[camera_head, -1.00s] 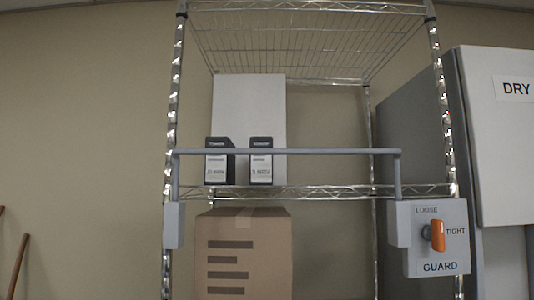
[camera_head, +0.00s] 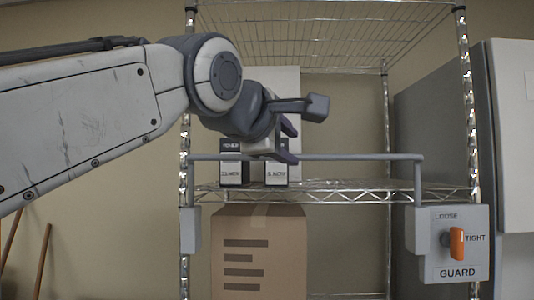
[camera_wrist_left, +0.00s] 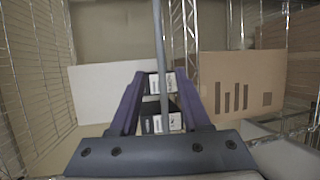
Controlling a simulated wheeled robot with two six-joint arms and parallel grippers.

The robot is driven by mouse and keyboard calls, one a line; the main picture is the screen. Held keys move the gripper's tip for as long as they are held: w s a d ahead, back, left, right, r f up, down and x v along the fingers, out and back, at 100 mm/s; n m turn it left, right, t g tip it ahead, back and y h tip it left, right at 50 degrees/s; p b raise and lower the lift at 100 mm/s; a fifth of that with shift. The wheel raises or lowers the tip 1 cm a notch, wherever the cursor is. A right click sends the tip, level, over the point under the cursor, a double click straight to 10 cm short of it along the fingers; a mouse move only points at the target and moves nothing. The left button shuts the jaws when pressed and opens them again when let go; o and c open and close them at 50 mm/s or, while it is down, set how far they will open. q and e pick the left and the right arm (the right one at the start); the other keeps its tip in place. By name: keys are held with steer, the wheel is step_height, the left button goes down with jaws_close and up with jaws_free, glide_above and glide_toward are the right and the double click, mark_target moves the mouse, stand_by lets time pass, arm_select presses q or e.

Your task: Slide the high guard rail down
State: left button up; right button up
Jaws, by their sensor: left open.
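The grey guard rail (camera_head: 350,157) runs level across the front of the wire shelf, just above shelf height. Its ends bend down into a left grey bracket (camera_head: 191,230) and a right one beside the GUARD plate (camera_head: 455,262). The plate has an orange knob (camera_head: 457,243), upright, with LOOSE above and TIGHT to its right. My left gripper (camera_head: 286,141) is open at the rail's left-middle part, its lower finger overlapping the rail in the picture. In the left wrist view the rail (camera_wrist_left: 159,45) passes between the open purple fingers (camera_wrist_left: 163,85); contact cannot be told. My right gripper is not in view.
Two black-and-white cartons (camera_head: 231,172) stand on the shelf (camera_head: 340,191) behind the rail, before a white panel. A brown box (camera_head: 258,250) sits below. A grey cabinet (camera_head: 510,130) stands at right; wooden poles lean at far left.

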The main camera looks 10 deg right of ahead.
mark_target(304, 157)
arm_select(q)
steer(key=p+x, duration=0.4)
steer(key=x, duration=0.4)
steer(key=shift+w+d, duration=0.2)
steer(key=shift+w, duration=0.05)
steer(key=shift+w+d+f, duration=0.25)
steer(key=shift+w, duration=0.05)
jaws_close()
stand_by(0.8)
